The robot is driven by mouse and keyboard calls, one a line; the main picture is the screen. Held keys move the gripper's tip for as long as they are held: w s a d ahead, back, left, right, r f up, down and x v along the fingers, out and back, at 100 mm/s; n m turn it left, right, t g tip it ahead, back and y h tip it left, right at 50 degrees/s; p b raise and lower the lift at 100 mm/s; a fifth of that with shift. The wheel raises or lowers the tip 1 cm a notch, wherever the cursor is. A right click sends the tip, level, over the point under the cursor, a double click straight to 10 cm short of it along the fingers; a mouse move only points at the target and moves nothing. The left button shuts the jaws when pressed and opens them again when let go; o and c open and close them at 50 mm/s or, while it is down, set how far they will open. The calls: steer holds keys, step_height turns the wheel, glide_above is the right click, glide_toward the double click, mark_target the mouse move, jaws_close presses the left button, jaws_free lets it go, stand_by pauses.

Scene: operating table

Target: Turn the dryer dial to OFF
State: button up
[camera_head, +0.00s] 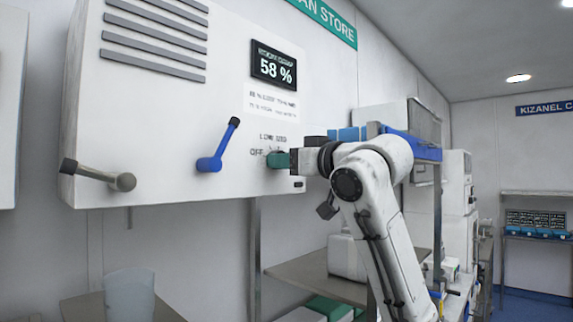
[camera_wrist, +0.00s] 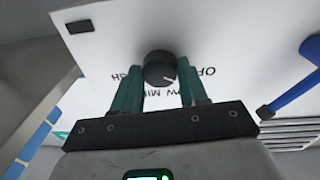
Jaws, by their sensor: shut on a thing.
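The dryer dial (camera_wrist: 157,66) is a round black knob on the white dryer panel (camera_head: 150,95). In the wrist view it sits between the two green fingers of my gripper (camera_wrist: 160,75), which are shut on it from both sides. The panel lettering appears upside down there, with OFF to the right of the dial and LOW and MID below it. A small white mark on the dial points down and right, toward the LOW side. In the head view my gripper (camera_head: 279,159) meets the panel from the right and mostly hides the dial.
A blue lever (camera_head: 219,148) and a grey lever (camera_head: 105,175) stick out of the panel to the left. A display (camera_head: 274,67) reading 58 % is above the dial.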

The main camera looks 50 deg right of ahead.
steer(key=shift+f+n, duration=0.1)
steer(key=shift+n, duration=1.6)
steer(key=o, duration=1.1)
steer(key=shift+c, duration=0.2)
steer(key=shift+s+b, duration=0.1)
steer(key=shift+b, duration=0.2)
steer(key=s+b, duration=0.3)
steer(key=s, duration=0.7)
steer(key=shift+s+f, duration=0.3)
